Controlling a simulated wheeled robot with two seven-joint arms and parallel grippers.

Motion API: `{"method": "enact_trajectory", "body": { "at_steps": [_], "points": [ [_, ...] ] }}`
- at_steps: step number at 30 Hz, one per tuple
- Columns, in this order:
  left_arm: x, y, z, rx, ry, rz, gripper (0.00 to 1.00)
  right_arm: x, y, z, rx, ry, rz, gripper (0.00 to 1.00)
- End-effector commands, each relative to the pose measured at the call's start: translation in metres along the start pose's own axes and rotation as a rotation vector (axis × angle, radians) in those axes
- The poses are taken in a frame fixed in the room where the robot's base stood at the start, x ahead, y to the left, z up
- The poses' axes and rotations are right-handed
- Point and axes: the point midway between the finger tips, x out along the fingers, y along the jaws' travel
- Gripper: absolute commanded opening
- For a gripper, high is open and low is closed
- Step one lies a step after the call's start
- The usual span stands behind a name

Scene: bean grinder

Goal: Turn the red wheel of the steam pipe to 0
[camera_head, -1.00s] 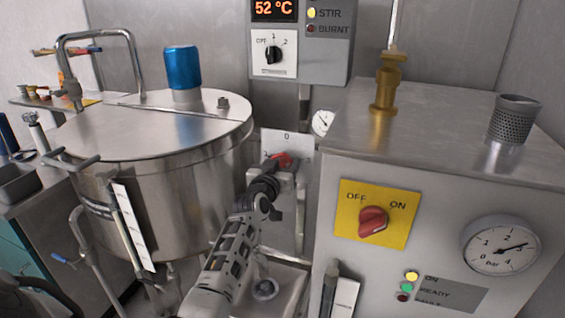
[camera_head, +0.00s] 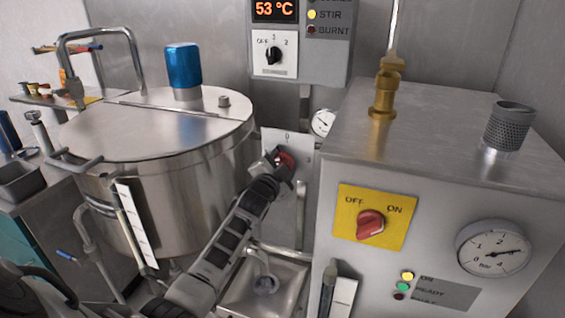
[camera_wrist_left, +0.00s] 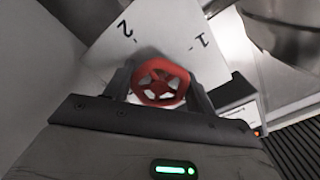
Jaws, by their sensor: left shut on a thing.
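The red wheel (camera_head: 286,160) of the steam pipe sits in front of a white scale plate (camera_head: 300,143) between the kettle and the boiler box. A 0 shows at the top of the plate in the head view. In the left wrist view the red wheel (camera_wrist_left: 160,82) is between my two fingers, with the marks 1 and 2 on the plate (camera_wrist_left: 160,35) behind it. My left gripper (camera_head: 277,167) is shut on the wheel. The wheel's pointer position cannot be made out. My right gripper is not in view.
The steel kettle (camera_head: 185,190) with a blue cap (camera_head: 184,65) stands left of my arm. The boiler box (camera_head: 450,170) with a red switch (camera_head: 370,223) and pressure gauge (camera_head: 493,248) stands close on the right. A drain basin (camera_head: 265,285) lies below.

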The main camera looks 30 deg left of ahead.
Motion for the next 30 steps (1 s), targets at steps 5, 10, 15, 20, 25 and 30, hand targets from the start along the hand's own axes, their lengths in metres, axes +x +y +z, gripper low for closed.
{"method": "enact_trajectory", "body": {
  "at_steps": [5,10,15,20,25,30],
  "points": [
    [-0.0003,0.0007,0.0014,0.159,-0.002,0.002,0.33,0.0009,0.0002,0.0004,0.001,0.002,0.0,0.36],
    [-0.0003,0.0004,0.0014,0.28,-0.002,0.001,0.33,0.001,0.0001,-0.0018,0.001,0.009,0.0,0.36],
    [-0.0003,0.0003,0.001,0.37,-0.001,0.002,0.33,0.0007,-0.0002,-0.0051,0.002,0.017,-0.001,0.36],
    [-0.0003,-0.0003,0.0011,0.421,-0.002,0.001,0.33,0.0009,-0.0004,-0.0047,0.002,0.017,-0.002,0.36],
    [-0.0003,-0.0004,0.001,0.446,-0.002,0.001,0.33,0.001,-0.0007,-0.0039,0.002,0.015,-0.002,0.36],
    [-0.0003,-0.0004,0.0009,0.454,-0.003,0.002,0.33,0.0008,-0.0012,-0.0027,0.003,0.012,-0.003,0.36]
  ]
}}
